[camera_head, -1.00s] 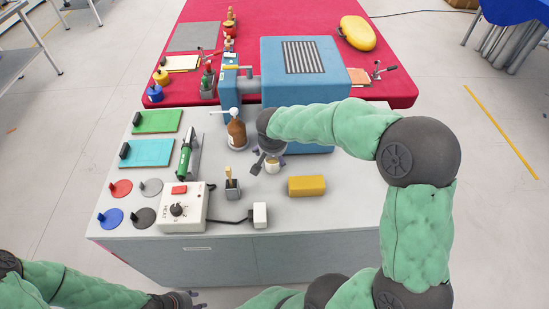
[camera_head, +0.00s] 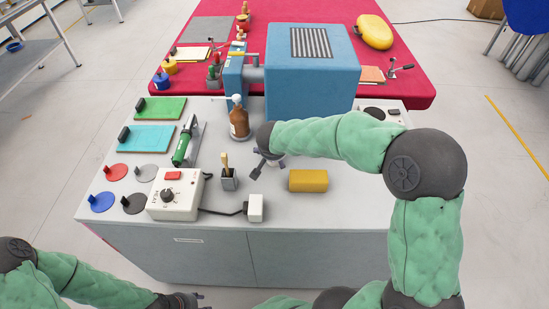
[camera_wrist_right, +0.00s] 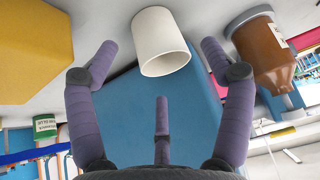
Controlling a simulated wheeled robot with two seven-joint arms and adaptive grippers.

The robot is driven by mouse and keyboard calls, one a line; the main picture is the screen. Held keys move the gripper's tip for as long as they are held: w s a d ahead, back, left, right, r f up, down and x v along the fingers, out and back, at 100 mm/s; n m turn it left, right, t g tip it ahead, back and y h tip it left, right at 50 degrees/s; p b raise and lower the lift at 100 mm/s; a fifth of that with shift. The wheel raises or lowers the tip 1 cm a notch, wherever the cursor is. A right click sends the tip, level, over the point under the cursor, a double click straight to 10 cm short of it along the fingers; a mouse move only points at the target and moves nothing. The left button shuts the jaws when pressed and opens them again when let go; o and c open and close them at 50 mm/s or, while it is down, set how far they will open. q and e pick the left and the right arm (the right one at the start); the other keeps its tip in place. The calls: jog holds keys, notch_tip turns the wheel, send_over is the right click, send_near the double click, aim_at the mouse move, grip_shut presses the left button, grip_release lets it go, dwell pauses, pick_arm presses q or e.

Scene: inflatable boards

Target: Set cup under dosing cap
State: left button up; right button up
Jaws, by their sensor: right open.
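A white cup (camera_wrist_right: 162,42) stands on the grey worktop, ahead of and between the spread fingers of my right gripper (camera_head: 268,164) in the right wrist view, with no finger closed on it. My right gripper is open and low over the worktop. In the head view it hides most of the cup.
A yellow block (camera_head: 308,181) lies right of my right gripper. A large blue machine (camera_head: 312,75) stands behind.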

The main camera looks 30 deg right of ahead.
jog(key=b+x, duration=0.1)
jog(key=x, duration=0.3)
jog(key=shift+w+d+f, duration=0.2)
jog(key=shift+f, duration=0.1)
jog(key=shift+c, duration=0.2)
jog(key=c, duration=1.2)
jog(key=shift+o, duration=0.2)
jog(key=shift+r, duration=0.1)
